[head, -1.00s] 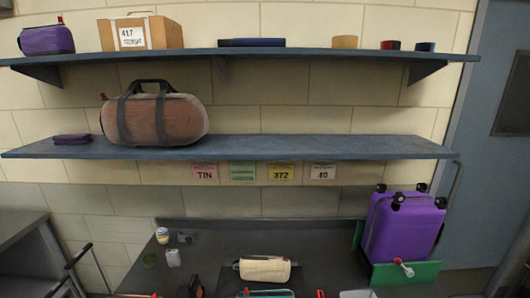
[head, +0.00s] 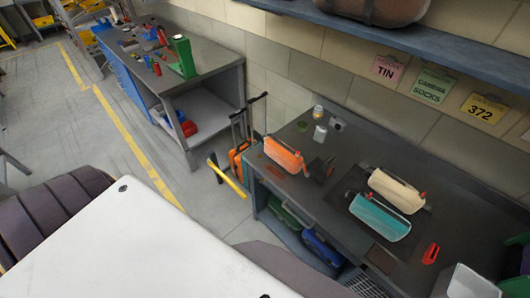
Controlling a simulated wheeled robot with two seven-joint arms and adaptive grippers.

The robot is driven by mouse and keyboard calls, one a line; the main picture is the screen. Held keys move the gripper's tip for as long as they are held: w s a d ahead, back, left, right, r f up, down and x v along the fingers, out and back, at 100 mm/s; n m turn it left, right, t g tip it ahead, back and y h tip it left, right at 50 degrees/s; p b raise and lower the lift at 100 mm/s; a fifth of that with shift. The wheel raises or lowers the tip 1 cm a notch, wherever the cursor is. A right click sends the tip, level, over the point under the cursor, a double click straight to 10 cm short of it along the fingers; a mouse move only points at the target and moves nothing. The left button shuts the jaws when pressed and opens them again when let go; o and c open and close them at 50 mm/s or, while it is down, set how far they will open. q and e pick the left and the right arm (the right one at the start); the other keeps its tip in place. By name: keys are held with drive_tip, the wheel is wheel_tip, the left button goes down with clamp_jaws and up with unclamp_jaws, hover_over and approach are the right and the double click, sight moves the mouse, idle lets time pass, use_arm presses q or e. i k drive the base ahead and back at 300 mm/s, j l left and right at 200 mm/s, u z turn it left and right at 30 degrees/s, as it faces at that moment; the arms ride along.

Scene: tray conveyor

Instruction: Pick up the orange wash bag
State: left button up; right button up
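The orange wash bag (head: 284,155) lies near the left end of the dark work table (head: 345,150), close to its front-left edge. It is a long rounded pouch, set at a slant, and its whole top side shows. A cream wash bag (head: 396,191) and a teal wash bag (head: 380,217) lie to its right on the same table. Neither of my grippers is in view, and nothing touches the orange bag from above.
A small dark object (head: 321,169) stands just right of the orange bag. Small containers (head: 319,131) stand behind. An orange suitcase (head: 238,158) and a yellow bar (head: 228,178) are left of the table. A blue shelf (head: 440,42) overhangs at upper right.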

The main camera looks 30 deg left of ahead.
sight(283, 154)
drive_tip(key=u, duration=0.85)
drive_tip(key=i+j+z, duration=0.15)
